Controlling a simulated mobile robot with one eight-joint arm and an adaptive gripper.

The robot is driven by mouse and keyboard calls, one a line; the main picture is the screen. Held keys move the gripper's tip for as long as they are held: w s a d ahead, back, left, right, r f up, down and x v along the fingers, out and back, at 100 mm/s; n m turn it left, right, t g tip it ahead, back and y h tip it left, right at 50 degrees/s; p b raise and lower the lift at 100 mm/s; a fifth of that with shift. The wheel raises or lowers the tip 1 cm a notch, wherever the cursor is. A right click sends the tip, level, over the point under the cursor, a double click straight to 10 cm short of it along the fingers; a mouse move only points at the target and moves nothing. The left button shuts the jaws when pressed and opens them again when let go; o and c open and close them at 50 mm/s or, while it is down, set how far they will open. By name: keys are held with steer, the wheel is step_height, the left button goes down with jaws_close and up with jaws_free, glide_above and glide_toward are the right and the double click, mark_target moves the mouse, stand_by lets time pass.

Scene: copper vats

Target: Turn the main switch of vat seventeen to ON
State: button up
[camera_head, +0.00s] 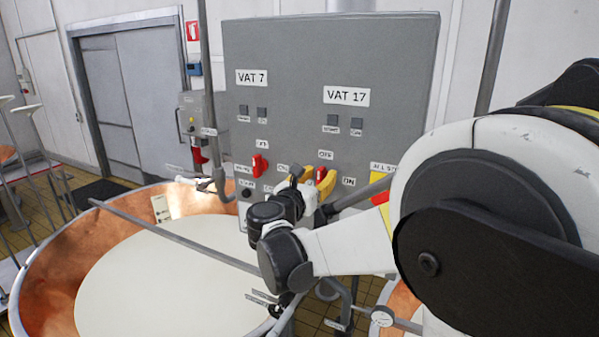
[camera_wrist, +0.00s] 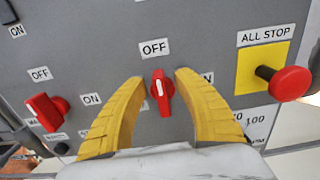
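The VAT 17 main switch is a red rotary knob (camera_wrist: 162,93) with a white mark, below an OFF label (camera_wrist: 153,48). Its mark points up towards OFF. An ON label (camera_wrist: 207,77) to its right is partly hidden by a finger. My gripper (camera_wrist: 160,78) has its two yellow fingers spread, one on each side of the knob, with gaps visible between them and it. In the head view the gripper (camera_head: 318,180) is at the panel under the VAT 17 sign (camera_head: 347,96), and the knob (camera_head: 321,174) shows between the fingers.
The VAT 7 red switch (camera_wrist: 47,111) is to the left. A red ALL STOP button (camera_wrist: 288,83) on a yellow plate is close to the right finger. The grey panel (camera_head: 290,60) stands behind a copper vat (camera_head: 60,240) of pale liquid, with a bar across it.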

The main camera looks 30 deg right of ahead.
steer(key=shift+w+d, duration=0.15)
steer(key=shift+d, duration=0.05)
steer(key=shift+c, duration=0.4)
jaws_close()
steer(key=shift+a, duration=0.1)
